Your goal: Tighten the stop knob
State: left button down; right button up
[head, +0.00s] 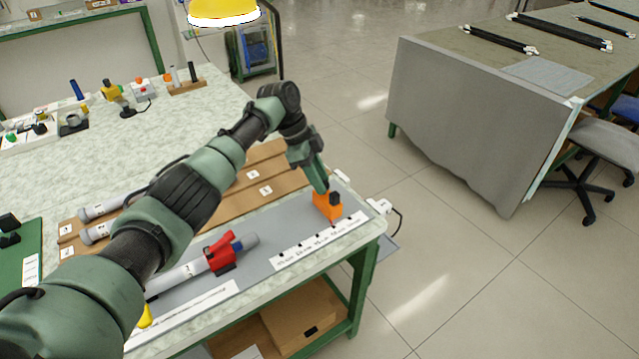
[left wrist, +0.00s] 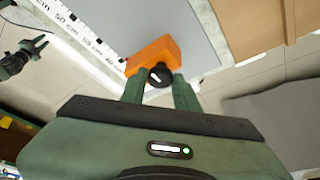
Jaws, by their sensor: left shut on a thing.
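The orange stop (head: 322,206) stands at the right end of the grey bed, beside the white scale strip (head: 318,241). Its black stop knob (head: 335,198) faces the front. My left gripper (head: 327,190) reaches down to the stop from above. In the left wrist view, the black knob (left wrist: 160,75) sits between the two green fingers of my left gripper (left wrist: 158,84), against the orange stop (left wrist: 150,55); the fingers are shut on it. A dark claw-like part (left wrist: 24,55) at the left edge may be my right gripper; its jaw state is unclear.
A pale rod (head: 176,280) lies on the bed in a red clamp (head: 222,254). Brown labelled boards (head: 268,172) lie behind. A yellow piece (head: 145,315) is at the front left. The table's right edge is close to the stop; open floor lies beyond.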

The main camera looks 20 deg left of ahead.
dwell(0.4)
pick_arm(q)
jog(key=c, duration=1.3)
grip_release()
jog(key=v, duration=0.7)
jog(key=shift+a+r+b, duration=0.1)
jog(key=shift+r+b, duration=0.2)
jog(key=shift+r, duration=0.1)
jog(key=shift+f, duration=0.1)
